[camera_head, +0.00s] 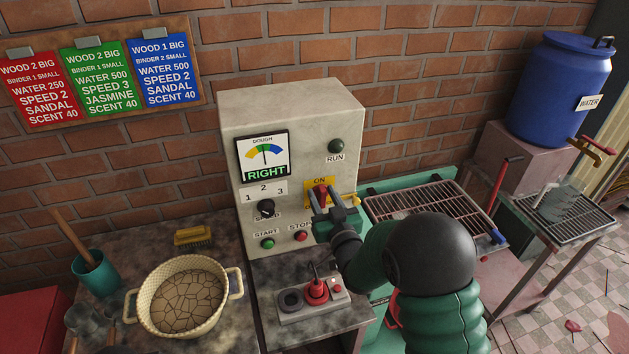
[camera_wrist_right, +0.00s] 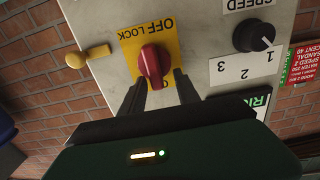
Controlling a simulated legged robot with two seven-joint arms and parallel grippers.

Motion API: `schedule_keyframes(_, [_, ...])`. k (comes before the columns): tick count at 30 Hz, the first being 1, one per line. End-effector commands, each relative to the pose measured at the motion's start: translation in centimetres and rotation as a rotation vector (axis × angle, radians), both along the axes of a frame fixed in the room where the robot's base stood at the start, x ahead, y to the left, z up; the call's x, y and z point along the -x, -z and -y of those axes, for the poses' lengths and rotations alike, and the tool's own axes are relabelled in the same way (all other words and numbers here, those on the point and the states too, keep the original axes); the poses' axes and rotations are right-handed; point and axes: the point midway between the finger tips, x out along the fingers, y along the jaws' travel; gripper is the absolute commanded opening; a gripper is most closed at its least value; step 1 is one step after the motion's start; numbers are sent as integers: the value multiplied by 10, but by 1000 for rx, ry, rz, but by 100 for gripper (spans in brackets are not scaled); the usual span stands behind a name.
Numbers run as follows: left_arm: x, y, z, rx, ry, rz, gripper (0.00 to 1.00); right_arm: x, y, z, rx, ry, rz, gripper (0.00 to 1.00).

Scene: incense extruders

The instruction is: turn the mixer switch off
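The mixer switch (camera_head: 322,188) is a red knob on a yellow plate on the front of the pale control box (camera_head: 295,108). ON is printed above it in the head view. In the wrist view the knob (camera_wrist_right: 151,62) shows large, close to upright in the picture, with OFF LOCK at the upper end of the plate. My right gripper (camera_head: 336,212) is at the switch. Its two dark fingers are apart, one on each side of the knob's lower end in the wrist view (camera_wrist_right: 160,95). I cannot tell whether they touch it. My left gripper is out of view.
A speed dial (camera_head: 266,208), green start button (camera_head: 267,243) and red stop button (camera_head: 301,236) sit near the switch. A yellow peg (camera_wrist_right: 90,56) sticks out beside the plate. Below are a small red-knobbed control block (camera_head: 317,291) and a cream pot (camera_head: 184,297).

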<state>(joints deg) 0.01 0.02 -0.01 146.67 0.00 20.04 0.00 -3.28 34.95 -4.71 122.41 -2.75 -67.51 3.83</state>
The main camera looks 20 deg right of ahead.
Motion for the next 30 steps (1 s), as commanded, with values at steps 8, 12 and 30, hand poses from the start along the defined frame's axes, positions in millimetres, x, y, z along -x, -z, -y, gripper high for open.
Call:
schedule_keyframes(8, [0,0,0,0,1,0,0,3,-1,-1,2,0,1,38])
schedule_keyframes(12, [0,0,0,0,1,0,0,0,0,-1,2,0,0,22])
schedule_keyframes(30, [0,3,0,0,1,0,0,-1,3,-2,21,-2,-2,0])
